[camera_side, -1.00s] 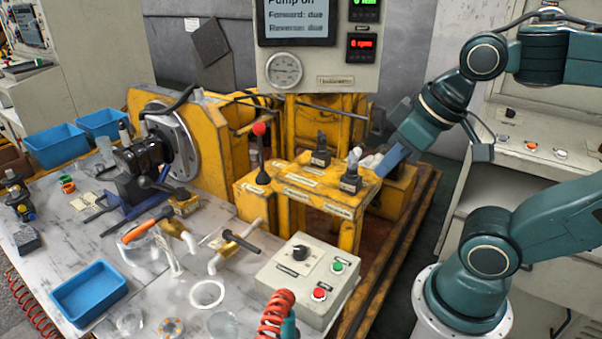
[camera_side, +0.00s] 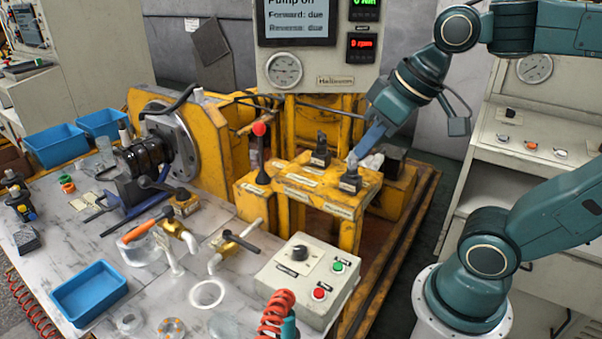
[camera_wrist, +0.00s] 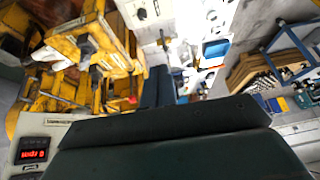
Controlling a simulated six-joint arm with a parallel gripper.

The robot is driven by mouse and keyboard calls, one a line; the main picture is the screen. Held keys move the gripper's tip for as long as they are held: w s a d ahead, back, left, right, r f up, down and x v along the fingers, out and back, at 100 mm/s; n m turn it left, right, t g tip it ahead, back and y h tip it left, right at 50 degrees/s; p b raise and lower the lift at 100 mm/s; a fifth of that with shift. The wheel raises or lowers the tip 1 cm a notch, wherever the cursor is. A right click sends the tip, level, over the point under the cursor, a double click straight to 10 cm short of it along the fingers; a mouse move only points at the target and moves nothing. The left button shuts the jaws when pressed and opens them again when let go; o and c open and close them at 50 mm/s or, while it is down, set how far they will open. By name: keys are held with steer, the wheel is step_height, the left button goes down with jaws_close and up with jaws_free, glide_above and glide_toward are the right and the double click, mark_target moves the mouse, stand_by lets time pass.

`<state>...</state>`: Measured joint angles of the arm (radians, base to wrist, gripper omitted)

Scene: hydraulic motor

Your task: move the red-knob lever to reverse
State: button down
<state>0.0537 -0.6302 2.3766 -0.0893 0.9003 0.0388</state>
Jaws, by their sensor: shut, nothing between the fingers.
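The red-knob lever (camera_side: 260,150) stands nearly upright at the left end of the yellow valve stand, its red ball on top. In the wrist view its red knob (camera_wrist: 131,100) shows left of my fingers. My gripper (camera_side: 361,150) is shut and empty, at the right end of the stand, close to the rightmost lever (camera_side: 350,181); I cannot tell whether they touch. It is well to the right of the red knob. In the wrist view my gripper (camera_wrist: 158,86) shows as dark blue fingers. The lever labels are too small to read.
A black lever (camera_side: 320,155) stands between the red-knob lever and my gripper. The display (camera_side: 296,20) reads "Pump on", "Forward: due", "Reverse: due". The red readout (camera_side: 361,47) shows 0 rpm. A control box (camera_side: 308,278) with buttons sits in front on the bench.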

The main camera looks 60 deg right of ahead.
mark_target(261, 147)
steer(key=w+d+r+y, duration=0.1)
steer(key=w+r, duration=0.2)
steer(key=w, duration=0.4)
steer(key=w+d+r, duration=0.1)
steer(key=w+r, duration=0.2)
steer(key=w, duration=0.5)
steer(key=w+d+y, duration=0.1)
steer(key=w+d, duration=0.7)
steer(key=w, duration=0.4)
steer(key=w+d+f+y, duration=0.1)
steer(key=w+d+f, duration=0.2)
steer(key=d+f, duration=0.5)
steer(key=w+d+f+y, duration=0.1)
steer(key=w+d+f, duration=0.2)
steer(key=d+f, duration=0.6)
steer(key=d, duration=0.4)
steer(key=shift+w+d+m, duration=0.2)
steer(key=shift+w+m, duration=0.1)
steer(key=shift+m, duration=0.1)
steer(key=shift+f, duration=0.15)
steer(key=w+a+f, duration=0.5)
steer(key=a+f, duration=0.2)
steer(key=shift+w+a+f, duration=0.2)
steer(key=shift+a+f, duration=0.2)
